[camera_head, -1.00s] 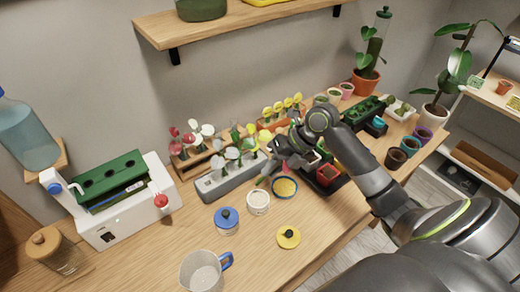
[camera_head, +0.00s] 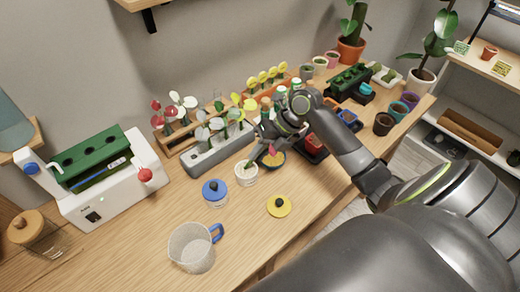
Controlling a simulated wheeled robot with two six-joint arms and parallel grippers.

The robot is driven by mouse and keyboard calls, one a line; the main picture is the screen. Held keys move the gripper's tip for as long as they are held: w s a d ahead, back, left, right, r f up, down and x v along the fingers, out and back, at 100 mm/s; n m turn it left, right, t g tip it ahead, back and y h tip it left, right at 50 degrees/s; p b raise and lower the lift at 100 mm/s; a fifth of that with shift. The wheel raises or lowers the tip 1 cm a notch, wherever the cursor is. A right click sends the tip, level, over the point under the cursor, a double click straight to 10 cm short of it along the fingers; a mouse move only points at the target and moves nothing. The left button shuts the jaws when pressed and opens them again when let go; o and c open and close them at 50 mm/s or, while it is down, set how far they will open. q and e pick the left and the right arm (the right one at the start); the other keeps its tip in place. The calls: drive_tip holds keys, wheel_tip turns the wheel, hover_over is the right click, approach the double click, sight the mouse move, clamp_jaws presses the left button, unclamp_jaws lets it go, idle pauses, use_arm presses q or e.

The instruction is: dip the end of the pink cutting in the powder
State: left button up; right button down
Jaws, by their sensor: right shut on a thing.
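My right gripper (camera_head: 260,142) is shut on the pink cutting, low over the table between the rack of cuttings and the cups. A small pink part of the cutting (camera_head: 272,150) shows beside the jaws, in front of the dark-rimmed bowl of yellow stuff (camera_head: 271,163). A green stem end (camera_head: 247,164) points down at the mouth of the white cup (camera_head: 246,179). I cannot tell whether it touches the pale contents, or which container holds the powder. The fingers largely hide the grip. My left gripper is not in view.
A grey rack (camera_head: 205,158) of cuttings is behind the cup. A white machine (camera_head: 115,190) stands at left. The front table is mostly clear.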

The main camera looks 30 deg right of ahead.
idle(0.7)
drive_tip(key=shift+f+b, duration=0.65)
idle(0.6)
drive_tip(key=shift+b, duration=0.35)
idle(0.8)
idle(0.5)
drive_tip(key=shift+r+p, duration=2.15)
drive_tip(key=shift+r, duration=1.35)
